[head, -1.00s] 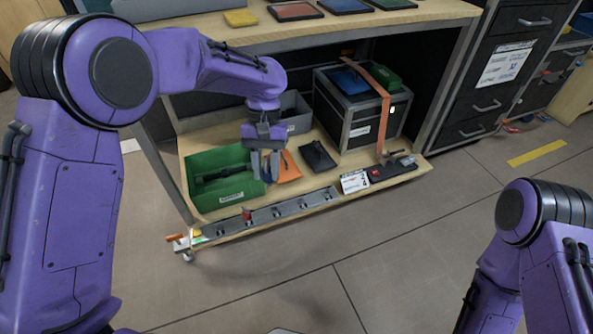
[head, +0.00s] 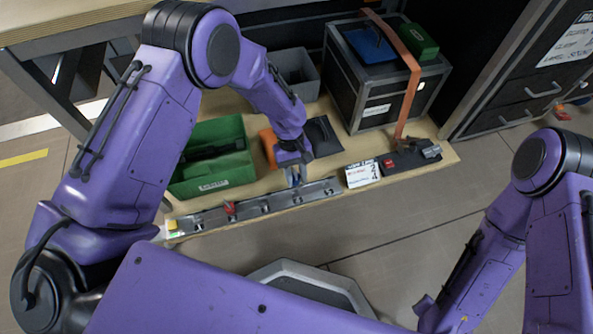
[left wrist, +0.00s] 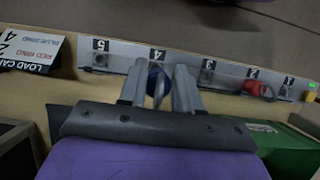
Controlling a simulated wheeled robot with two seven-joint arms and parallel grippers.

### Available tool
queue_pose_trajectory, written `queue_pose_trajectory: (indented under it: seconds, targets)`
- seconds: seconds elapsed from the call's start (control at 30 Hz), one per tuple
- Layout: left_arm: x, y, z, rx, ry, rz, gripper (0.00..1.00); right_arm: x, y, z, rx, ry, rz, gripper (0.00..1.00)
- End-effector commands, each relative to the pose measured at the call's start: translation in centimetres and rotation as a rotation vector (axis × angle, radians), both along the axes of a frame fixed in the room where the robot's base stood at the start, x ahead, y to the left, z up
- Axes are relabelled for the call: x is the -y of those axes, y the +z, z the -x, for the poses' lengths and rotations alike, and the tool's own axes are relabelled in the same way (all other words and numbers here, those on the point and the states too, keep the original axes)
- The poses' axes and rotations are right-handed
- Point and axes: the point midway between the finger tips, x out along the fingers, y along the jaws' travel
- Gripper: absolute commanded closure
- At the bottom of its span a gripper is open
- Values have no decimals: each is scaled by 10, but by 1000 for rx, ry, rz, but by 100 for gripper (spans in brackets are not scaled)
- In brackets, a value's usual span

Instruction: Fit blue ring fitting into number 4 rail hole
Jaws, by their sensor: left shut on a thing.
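My left gripper (head: 295,178) reaches down to the grey rail (head: 204,221) along the shelf's front edge. In the left wrist view, its two fingers (left wrist: 159,88) are shut on the blue ring fitting (left wrist: 154,74), which shows partly between them. The fitting is at the number 4 label (left wrist: 157,55) of the rail. The fingers cover the number 4 hole, so I cannot tell whether the fitting is in it. A red ring fitting (head: 230,208) sits at number 2, also seen in the left wrist view (left wrist: 257,88). My right gripper is out of view.
A green bin (head: 213,186) stands behind the rail's left part. A load card (head: 362,174) and a black device with a red button (head: 405,161) are right of the rail. A black case (head: 370,110) stands behind. The floor in front is clear.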

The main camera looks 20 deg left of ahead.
Motion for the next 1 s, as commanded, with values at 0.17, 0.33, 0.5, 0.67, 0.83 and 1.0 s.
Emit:
queue_pose_trajectory:
  seconds: [0.17,0.33,0.5,0.67,0.83,1.0]
  targets:
    - [1,5,2,-1,0,-1,100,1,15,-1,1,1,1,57]
    - [0,-23,2,0,2,-1,100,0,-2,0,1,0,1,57]
    - [-1,-39,2,1,2,0,100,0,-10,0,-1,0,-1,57]
    - [-1,-47,2,1,2,0,100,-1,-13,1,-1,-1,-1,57]
    - [-1,-48,2,2,2,-1,100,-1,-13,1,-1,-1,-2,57]
    - [-1,-47,2,1,2,0,100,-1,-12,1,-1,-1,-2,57]
